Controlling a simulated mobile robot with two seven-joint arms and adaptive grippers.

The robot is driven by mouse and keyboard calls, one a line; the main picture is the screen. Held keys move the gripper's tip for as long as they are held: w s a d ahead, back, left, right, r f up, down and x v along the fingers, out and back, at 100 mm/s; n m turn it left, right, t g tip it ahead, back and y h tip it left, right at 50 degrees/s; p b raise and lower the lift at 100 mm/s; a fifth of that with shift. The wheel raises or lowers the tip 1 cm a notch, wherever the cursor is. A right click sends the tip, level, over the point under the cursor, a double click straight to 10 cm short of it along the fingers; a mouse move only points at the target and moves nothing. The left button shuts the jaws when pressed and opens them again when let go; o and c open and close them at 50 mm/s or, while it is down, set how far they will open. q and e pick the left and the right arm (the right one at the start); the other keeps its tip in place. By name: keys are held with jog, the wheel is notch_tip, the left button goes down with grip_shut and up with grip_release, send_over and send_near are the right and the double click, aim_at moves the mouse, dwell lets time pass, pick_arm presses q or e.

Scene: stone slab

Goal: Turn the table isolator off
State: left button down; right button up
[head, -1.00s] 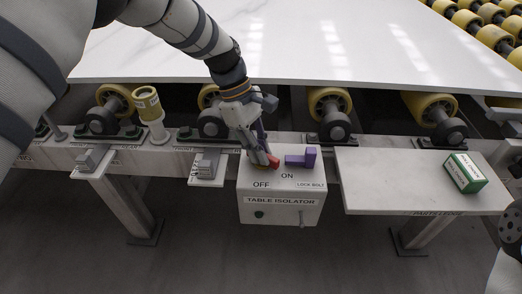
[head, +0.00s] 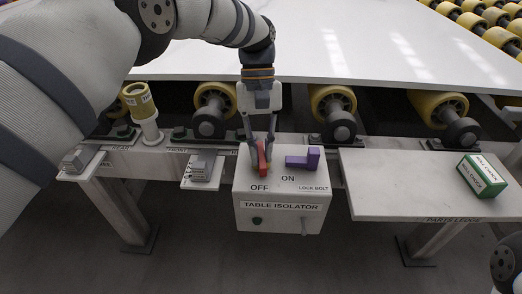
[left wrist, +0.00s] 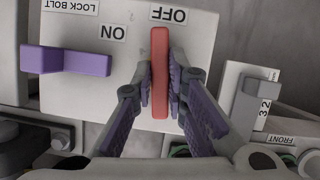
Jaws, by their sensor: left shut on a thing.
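The table isolator (head: 282,216) is a pale box on the front of the frame, with OFF and ON labels on its top. Its red handle (head: 266,168) also shows in the left wrist view (left wrist: 160,72), where its long axis points at the OFF label (left wrist: 169,14). My left gripper (head: 262,160) comes down from above and is shut on the red handle, one finger on each side. The purple lock bolt (head: 304,159) lies on the box top to the right, apart from the handle; it also shows in the left wrist view (left wrist: 75,61). My right gripper is out of view.
The white stone slab (head: 330,55) lies on yellow rollers behind the box. A parts ledge (head: 400,180) with a green-and-white box (head: 482,175) is at the right. A yellow-topped post (head: 143,105) and grey blocks (head: 203,168) stand along the frame to the left.

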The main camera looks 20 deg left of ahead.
aim_at(261, 152)
pick_arm(q)
jog(key=shift+f+m+y, duration=0.25)
jog(key=shift+m+y, duration=0.05)
jog(key=shift+m, duration=0.5)
jog(key=shift+s, duration=0.1)
jog(key=c, duration=1.6)
grip_release()
jog(key=shift+r, duration=0.3)
notch_tip(261, 152, up, 10)
jog(key=shift+f, duration=0.15)
